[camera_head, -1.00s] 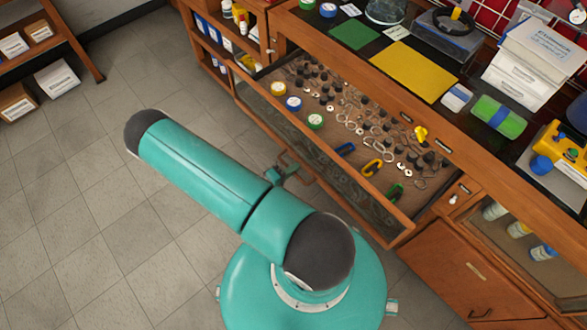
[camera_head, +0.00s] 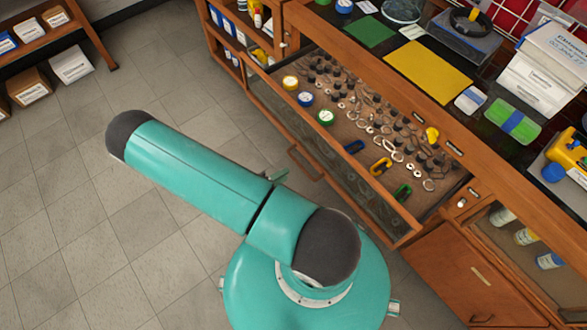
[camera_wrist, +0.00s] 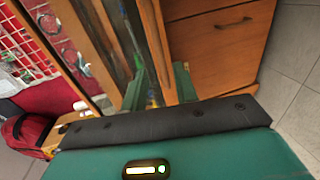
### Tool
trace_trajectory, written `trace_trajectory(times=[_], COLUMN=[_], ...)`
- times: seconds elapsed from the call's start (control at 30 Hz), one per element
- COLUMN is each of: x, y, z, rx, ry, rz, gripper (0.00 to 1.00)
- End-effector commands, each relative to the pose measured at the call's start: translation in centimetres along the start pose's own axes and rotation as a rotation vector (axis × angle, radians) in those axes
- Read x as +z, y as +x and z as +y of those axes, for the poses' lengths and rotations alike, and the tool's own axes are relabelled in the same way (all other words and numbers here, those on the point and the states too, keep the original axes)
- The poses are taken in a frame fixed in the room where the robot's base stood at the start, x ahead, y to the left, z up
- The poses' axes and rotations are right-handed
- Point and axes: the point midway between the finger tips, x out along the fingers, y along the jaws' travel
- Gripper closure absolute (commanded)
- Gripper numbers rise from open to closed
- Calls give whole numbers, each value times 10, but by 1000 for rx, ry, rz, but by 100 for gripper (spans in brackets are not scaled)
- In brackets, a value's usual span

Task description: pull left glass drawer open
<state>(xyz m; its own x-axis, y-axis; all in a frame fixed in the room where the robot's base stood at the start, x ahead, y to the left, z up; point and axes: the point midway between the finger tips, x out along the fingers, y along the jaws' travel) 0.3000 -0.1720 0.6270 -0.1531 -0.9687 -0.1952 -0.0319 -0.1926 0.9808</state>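The glass-fronted drawer (camera_head: 335,178) stands pulled out from the wooden cabinet, its contents showing from above. Its wooden handle (camera_head: 305,163) is on the middle of the glass front. My gripper (camera_head: 277,177) is just left of the handle and looks apart from it; my arm hides most of it in the head view. In the wrist view my gripper's two green fingers (camera_wrist: 159,88) are spread apart, with no object clearly held between them. The wrist view is tilted, and the handle cannot be made out there.
Inside the drawer are round tins (camera_head: 326,117), clips (camera_head: 380,166) and many small metal parts. The counter above holds a yellow sheet (camera_head: 425,70) and white boxes (camera_head: 537,80). A wooden cupboard door (camera_head: 455,275) is at the lower right. Tiled floor (camera_head: 70,190) is clear at left.

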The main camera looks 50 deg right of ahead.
Motion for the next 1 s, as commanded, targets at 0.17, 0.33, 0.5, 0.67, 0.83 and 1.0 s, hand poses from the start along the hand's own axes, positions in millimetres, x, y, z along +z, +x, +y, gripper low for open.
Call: trace_trajectory(times=[0.17,0.33,0.5,0.67,0.83,1.0], x=[-1,0,0,0,0,-2], y=[-35,-50,-53,-52,-52,-54], z=[0,0,0,0,0,3], rx=[-1,1,2,1,1,-5], ry=[1,0,0,0,0,3], rz=[4,1,0,0,0,-6], gripper=[71,71,71,71,71,71])
